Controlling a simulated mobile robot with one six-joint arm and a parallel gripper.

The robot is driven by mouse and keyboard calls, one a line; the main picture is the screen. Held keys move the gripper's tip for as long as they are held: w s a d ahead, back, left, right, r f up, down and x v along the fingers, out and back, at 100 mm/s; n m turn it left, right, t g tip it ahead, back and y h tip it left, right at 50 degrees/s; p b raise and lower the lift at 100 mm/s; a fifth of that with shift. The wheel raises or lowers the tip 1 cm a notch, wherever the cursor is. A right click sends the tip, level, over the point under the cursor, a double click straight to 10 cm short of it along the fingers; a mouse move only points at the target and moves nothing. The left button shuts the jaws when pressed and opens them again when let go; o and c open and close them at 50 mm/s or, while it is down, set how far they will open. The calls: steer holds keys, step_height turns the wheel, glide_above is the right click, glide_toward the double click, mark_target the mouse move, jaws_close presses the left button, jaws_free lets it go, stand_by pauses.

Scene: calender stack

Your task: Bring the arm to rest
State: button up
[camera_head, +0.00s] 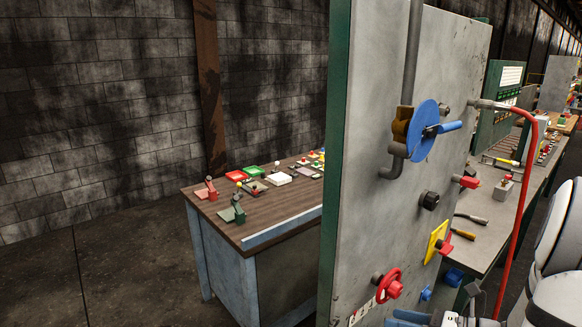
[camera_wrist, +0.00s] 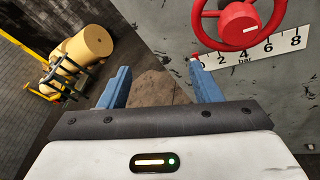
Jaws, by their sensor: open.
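My gripper (camera_wrist: 160,66) is open in the wrist view, its two blue fingers apart with nothing between them. The red handwheel (camera_wrist: 240,22) on the grey panel (camera_wrist: 170,25) is up and to the right of the right finger. A white scale marked in bar (camera_wrist: 262,47) is below the wheel, close to the right fingertip; I cannot tell whether they touch. In the head view, the red handwheel (camera_head: 389,286) is low on the panel (camera_head: 385,60). My white arm is at the bottom right, and the gripper there is partly cut off by the frame edge.
The panel also carries a blue wheel (camera_head: 422,132), a black knob (camera_head: 430,200) and a yellow plate (camera_head: 436,242) with a red switch. A red hose (camera_head: 527,170) hangs at right. A workbench (camera_head: 285,205) stands left. Yellow rolls (camera_wrist: 90,44) lie at left in the wrist view.

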steer(key=s+a+r+n+g+h+b, duration=0.15)
steer(key=s+a+n+g+h, duration=0.85)
steer(key=n, duration=1)
steer(key=r+n+t+h, duration=0.1)
steer(key=n, duration=0.2)
steer(key=s+r+n+t+h, duration=0.1)
steer(key=n+t, duration=0.1)
steer(key=n, duration=0.2)
steer(key=r+n+t+h, duration=0.1)
steer(key=n+t, duration=0.1)
steer(key=n, duration=0.1)
steer(key=shift+s+r+b, duration=0.35)
